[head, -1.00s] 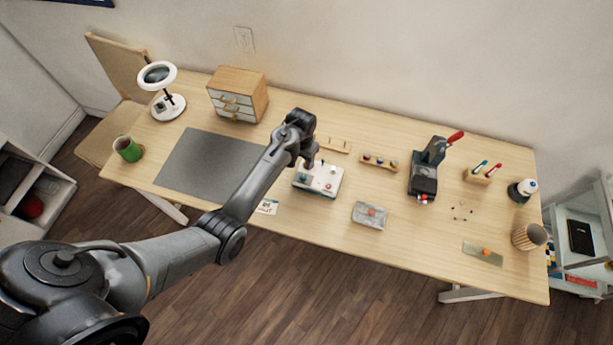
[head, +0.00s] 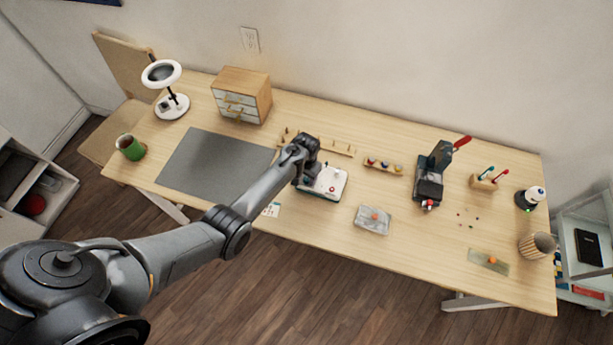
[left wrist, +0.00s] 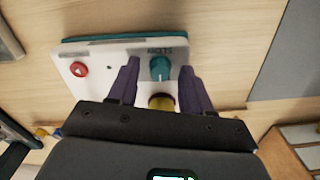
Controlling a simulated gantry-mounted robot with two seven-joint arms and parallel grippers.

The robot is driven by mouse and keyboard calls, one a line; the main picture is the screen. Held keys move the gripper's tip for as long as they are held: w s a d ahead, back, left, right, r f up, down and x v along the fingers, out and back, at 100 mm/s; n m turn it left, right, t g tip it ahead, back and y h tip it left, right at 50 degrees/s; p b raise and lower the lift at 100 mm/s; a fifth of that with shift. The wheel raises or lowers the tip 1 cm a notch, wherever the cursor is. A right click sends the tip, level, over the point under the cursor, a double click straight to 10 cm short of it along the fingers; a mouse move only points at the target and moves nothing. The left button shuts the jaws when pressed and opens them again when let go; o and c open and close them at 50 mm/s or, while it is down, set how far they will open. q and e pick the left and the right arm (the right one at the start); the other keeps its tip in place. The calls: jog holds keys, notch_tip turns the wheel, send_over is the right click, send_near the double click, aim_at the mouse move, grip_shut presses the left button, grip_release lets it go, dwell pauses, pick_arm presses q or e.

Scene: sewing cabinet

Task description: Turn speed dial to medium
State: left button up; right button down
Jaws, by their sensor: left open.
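The white control box (head: 338,181) sits on the table below my left gripper (head: 299,181), which hides its left part in the head view. In the left wrist view the box (left wrist: 100,60) carries a teal dial (left wrist: 161,66) with a pale pointer line, a red button (left wrist: 79,69) and a yellow part (left wrist: 161,102) partly hidden by my gripper body. My left gripper (left wrist: 159,76) is open, its two purple fingers on either side of the teal dial. I cannot tell whether they touch it. The label beside the dial is too small to read. My right gripper is out of view.
A grey mat (head: 215,165) lies left of the box. A grey block with an orange top (head: 372,220) lies to its right. A wooden rack of spools (head: 383,166) and a pegged strip (head: 335,147) stand behind. A small card (head: 272,209) lies in front.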

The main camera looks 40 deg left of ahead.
pick_arm(q)
grip_shut()
